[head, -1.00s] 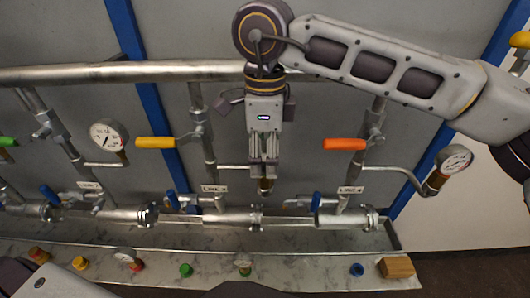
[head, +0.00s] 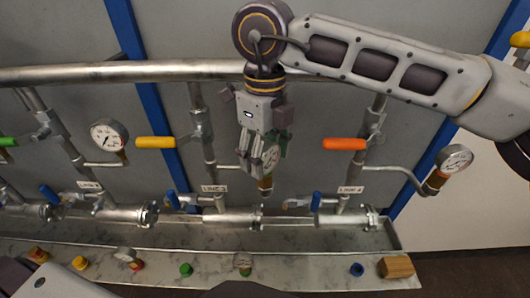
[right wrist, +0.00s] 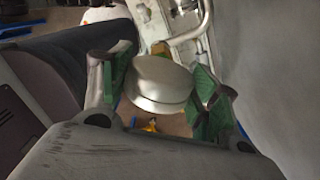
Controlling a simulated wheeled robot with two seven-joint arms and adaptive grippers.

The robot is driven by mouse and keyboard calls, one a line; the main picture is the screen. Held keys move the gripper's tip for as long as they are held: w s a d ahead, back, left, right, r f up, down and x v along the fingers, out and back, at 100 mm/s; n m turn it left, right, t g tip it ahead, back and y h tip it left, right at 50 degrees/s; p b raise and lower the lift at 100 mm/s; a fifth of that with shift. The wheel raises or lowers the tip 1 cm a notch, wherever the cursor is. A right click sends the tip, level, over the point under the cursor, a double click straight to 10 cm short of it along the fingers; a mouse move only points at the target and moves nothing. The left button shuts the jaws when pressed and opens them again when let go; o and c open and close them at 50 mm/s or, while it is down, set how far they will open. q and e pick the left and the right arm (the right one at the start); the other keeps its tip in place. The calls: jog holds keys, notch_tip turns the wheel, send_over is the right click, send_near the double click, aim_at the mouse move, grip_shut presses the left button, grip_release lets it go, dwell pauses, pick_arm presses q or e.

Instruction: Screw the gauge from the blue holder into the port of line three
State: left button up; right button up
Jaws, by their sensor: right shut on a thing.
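My right gripper (head: 258,163) is shut on the gauge (head: 270,157) at line three, with the dial partly showing between the fingers. The right wrist view shows the gauge's round silver case (right wrist: 162,82) between the green finger pads of the gripper (right wrist: 160,95). Below the gauge is a brass fitting (head: 265,183) at the end of line three's side pipe; how far the thread is engaged cannot be seen. The line three label (head: 214,189) is left of it. The blue holder (head: 357,270) on the shelf looks empty. My left gripper is not in view.
Gauges stand on the neighbouring lines at left (head: 108,134) and right (head: 455,160). A yellow handle (head: 155,142) and an orange handle (head: 344,144) flank my right gripper. The shelf (head: 310,268) carries coloured holders, two more gauges and a wooden block (head: 397,267).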

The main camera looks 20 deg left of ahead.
jog(key=o, duration=1.3)
jog(key=shift+r, duration=6.05)
